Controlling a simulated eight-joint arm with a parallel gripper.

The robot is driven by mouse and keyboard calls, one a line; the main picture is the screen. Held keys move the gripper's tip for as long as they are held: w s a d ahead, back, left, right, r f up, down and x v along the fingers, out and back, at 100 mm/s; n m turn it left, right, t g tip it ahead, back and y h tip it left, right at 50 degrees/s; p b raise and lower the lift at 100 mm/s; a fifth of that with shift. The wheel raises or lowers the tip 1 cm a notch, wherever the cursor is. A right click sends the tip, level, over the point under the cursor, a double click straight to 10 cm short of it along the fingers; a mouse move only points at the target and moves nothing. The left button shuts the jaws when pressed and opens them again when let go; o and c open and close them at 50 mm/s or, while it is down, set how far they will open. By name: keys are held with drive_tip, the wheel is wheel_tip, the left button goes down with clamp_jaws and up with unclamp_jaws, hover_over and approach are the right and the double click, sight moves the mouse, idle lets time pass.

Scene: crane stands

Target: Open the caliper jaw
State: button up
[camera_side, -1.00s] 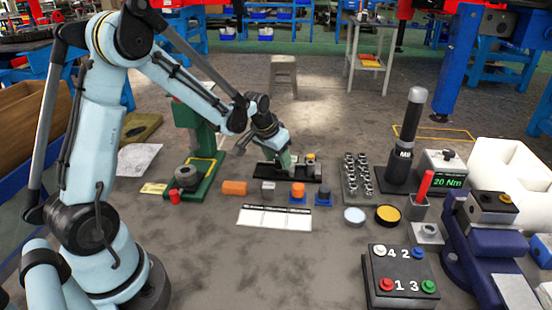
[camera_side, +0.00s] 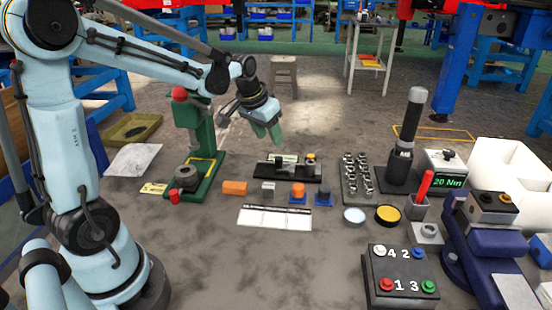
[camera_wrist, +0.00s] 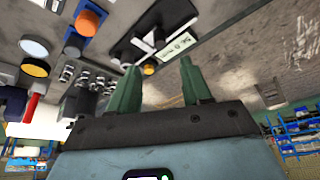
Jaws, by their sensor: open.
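The caliper (camera_side: 288,168) lies on a black base on the floor-like work surface, with a silver sliding part and a yellow-orange knob at its right end. In the wrist view the caliper (camera_wrist: 160,38) shows beyond my fingertips, with a pale label. Whether its jaw is open is too small to tell. My gripper (camera_side: 268,141) is above and behind the caliper's left half, tilted and apart from it. Its two green fingers (camera_wrist: 160,72) are spread with nothing between them.
A green press (camera_side: 196,150) stands left of the caliper. An orange block (camera_side: 234,188), a grey block and two small parts on blue bases sit in front. A socket rack (camera_side: 357,176) stands to the right. Open floor lies behind the caliper.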

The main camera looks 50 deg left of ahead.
drive_tip(key=shift+v, duration=1.15)
drive_tip(key=shift+d, duration=0.1)
drive_tip(key=s+d+m+t, duration=0.2)
drive_tip(key=s+d, duration=0.9)
drive_tip(key=d, duration=0.1)
drive_tip(key=shift+s+d+t+h, duration=0.15)
drive_tip(key=shift+s+t+h, duration=0.15)
drive_tip(key=shift+s+h, duration=0.1)
